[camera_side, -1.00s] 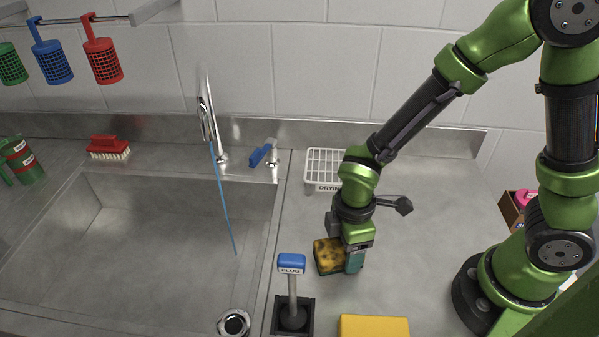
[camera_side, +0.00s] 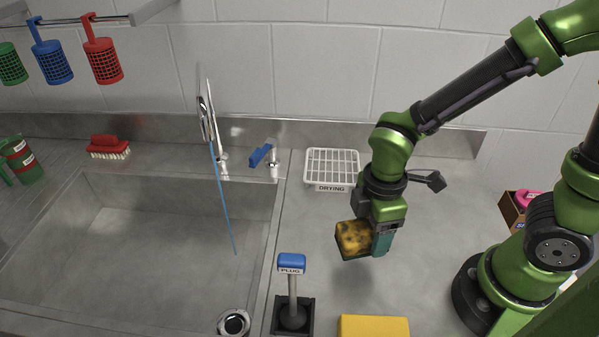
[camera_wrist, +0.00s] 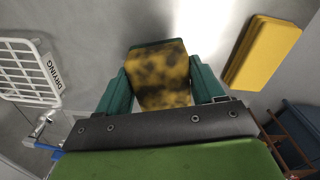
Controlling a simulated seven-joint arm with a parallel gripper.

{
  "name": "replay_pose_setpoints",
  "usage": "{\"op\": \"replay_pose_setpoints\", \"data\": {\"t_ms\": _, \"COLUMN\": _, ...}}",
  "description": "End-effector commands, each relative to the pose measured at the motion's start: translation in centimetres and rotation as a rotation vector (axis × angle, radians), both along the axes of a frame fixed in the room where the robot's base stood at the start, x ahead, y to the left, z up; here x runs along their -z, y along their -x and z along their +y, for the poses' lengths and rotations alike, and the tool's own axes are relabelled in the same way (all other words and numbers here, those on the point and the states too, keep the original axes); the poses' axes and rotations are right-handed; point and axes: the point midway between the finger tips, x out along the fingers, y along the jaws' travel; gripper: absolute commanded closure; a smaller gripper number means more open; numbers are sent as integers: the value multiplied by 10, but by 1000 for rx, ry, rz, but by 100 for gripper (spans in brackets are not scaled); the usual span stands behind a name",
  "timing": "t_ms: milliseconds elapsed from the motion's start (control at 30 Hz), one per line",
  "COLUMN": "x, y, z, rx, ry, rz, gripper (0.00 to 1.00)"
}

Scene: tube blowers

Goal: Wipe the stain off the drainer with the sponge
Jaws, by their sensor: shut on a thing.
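My gripper (camera_side: 379,240) is shut on a yellow sponge with dark blotches (camera_side: 354,239). It holds the sponge above the steel surface to the right of the sink. In the wrist view the sponge (camera_wrist: 160,78) sits between the two teal fingers of my gripper (camera_wrist: 163,85). The steel drainer surface (camera_side: 440,235) lies around and below the sponge. I cannot make out a clear stain on the drainer; the part behind the sponge and my gripper is hidden.
A white rack marked DRYING (camera_side: 332,168) stands behind the sponge. A yellow block (camera_side: 373,326) lies at the front. A brown box (camera_side: 512,210) stands at the right.

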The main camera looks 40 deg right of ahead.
Motion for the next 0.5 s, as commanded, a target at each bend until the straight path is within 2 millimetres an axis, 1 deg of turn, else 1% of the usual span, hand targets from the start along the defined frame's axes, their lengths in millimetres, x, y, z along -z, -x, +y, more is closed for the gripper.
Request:
{"op": "replay_pose_setpoints", "data": {"t_ms": 100, "x": -12, "y": -1, "z": 0, "rx": 0, "ry": -1, "rz": -4, "gripper": 61}}
{"op": "replay_pose_setpoints", "data": {"t_ms": 200, "x": -19, "y": -1, "z": 0, "rx": 0, "ry": -1, "rz": -4, "gripper": 61}}
{"op": "replay_pose_setpoints", "data": {"t_ms": 300, "x": -23, "y": -1, "z": 0, "rx": 0, "ry": -1, "rz": -2, "gripper": 61}}
{"op": "replay_pose_setpoints", "data": {"t_ms": 500, "x": -23, "y": 0, "z": 0, "rx": 0, "ry": -1, "rz": 0, "gripper": 61}}
